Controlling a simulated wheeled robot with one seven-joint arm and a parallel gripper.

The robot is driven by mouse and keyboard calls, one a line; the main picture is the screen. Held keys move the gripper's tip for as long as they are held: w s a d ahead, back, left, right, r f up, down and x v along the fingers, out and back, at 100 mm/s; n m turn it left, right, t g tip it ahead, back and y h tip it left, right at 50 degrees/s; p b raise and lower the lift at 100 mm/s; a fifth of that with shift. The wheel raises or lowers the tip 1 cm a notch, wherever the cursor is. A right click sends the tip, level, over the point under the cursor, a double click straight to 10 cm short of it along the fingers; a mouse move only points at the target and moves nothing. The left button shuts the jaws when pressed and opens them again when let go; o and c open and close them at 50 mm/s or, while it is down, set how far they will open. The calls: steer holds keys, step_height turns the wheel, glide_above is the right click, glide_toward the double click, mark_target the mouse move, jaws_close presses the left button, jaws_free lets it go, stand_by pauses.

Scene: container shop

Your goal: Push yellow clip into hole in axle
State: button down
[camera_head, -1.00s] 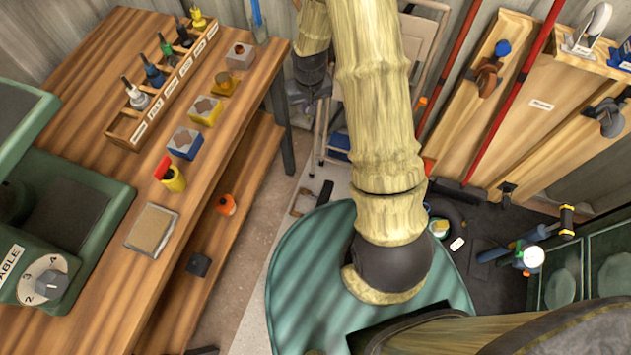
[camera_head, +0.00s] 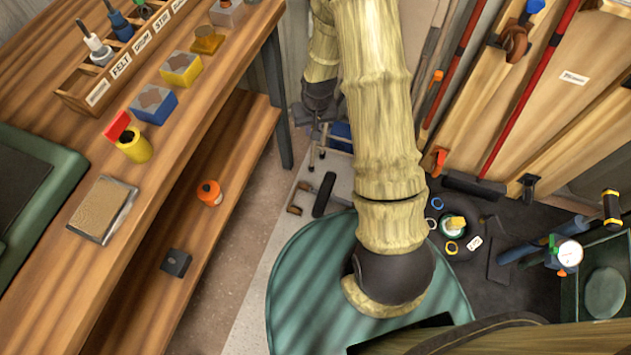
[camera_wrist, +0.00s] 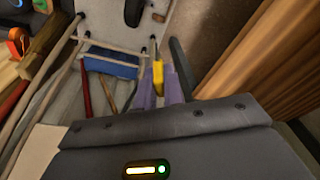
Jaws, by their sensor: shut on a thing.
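In the wrist view my gripper (camera_wrist: 160,90) has two purple fingers closed on a small yellow piece, which looks like the yellow clip (camera_wrist: 158,75). The clip sticks out past the fingertips, and its lower part is hidden between them. A dark bar (camera_wrist: 181,66) stands just right of the fingers; I cannot tell what it is. I cannot make out the axle or its hole in either view. In the head view my arm hides much of the middle, and the clip does not show there.
A wooden bench (camera_head: 50,260) on the left holds a tool rack (camera_head: 95,88), coloured blocks and a yellow pot (camera_head: 134,146). Its lower shelf holds an orange bottle (camera_head: 209,193). Wooden boards with red poles (camera_head: 525,95) stand at the right. Dark floor there holds small rings.

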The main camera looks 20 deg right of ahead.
step_height(320, 180, down, 24)
steer(key=s+b, duration=0.1)
steer(key=b, duration=1.7)
steer(key=shift+s+d+m+b, duration=0.3)
steer(key=shift+s, duration=0.1)
steer(key=shift+f+b, duration=0.3)
steer(key=shift+w+a+f+b, duration=0.1)
steer(key=shift+a+f+b, duration=0.05)
steer(key=shift+f+b, duration=0.9)
steer(key=shift+w+a+f+b, duration=0.1)
steer(key=shift+f+b, duration=0.9)
steer(key=shift+f, duration=0.05)
steer(key=shift+f, duration=0.1)
steer(key=shift+a+f, duration=0.15)
steer(key=shift+f, duration=1.5)
stand_by(0.6)
